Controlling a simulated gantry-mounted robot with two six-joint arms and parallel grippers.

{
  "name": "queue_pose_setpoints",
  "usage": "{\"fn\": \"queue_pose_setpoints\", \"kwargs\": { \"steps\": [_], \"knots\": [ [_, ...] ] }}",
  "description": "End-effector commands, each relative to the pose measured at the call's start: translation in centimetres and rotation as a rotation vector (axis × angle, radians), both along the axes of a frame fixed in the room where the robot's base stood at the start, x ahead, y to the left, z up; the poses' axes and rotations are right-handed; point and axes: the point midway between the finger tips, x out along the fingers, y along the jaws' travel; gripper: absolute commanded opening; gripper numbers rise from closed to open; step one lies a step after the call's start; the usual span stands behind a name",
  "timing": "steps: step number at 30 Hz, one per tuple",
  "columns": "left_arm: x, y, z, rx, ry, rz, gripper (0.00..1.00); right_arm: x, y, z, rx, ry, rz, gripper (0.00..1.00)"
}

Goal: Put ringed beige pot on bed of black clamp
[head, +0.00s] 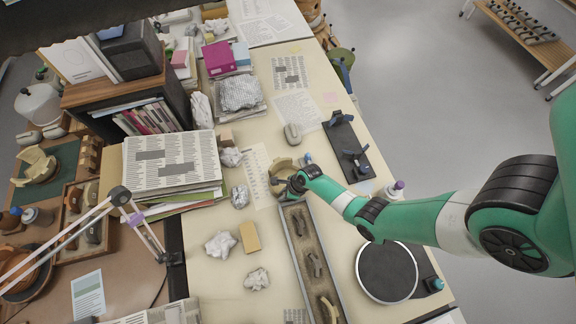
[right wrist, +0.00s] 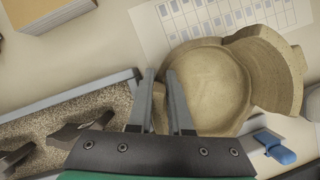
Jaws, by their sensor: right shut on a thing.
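The beige pot (head: 281,166) is on the cream table in the head view, partly hidden by my gripper. In the right wrist view the pot (right wrist: 212,88) is a round open bowl with a broken, raised wall piece at its right. My right gripper (right wrist: 161,85) is shut on the pot's near-left wall, one finger inside and one outside. In the head view this gripper (head: 288,184) comes in from the right. The black clamp (head: 346,146) lies to the upper right of the pot, a flat dark bed with blue-grey jaws. My left gripper is not in view.
A long sand tray (head: 296,226) with dark pieces lies just below the pot. A round turntable (head: 387,272) is to its right. A grey mouse (head: 292,133), a small blue object (right wrist: 275,146) and crumpled paper (head: 231,157) are nearby. Newspapers (head: 170,160) are stacked left.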

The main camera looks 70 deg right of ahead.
Motion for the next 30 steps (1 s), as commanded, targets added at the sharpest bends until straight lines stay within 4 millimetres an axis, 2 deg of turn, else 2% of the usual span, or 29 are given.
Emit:
{"fn": "queue_pose_setpoints", "kwargs": {
  "steps": [13, 17, 23, 30],
  "knots": [
    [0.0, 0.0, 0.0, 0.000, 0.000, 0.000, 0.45, -0.1, 0.1, -0.1, 0.002, 0.002, 0.000, 0.00],
    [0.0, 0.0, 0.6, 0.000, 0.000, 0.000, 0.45, -0.1, 0.1, 0.5, 0.003, 0.003, 0.000, 0.00],
    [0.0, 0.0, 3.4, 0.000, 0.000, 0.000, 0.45, 0.0, 0.0, 3.5, 0.000, 0.000, 0.000, 0.00],
    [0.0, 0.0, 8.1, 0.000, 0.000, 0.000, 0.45, 0.1, 0.0, 8.3, -0.001, -0.001, 0.001, 0.00]
  ]
}}
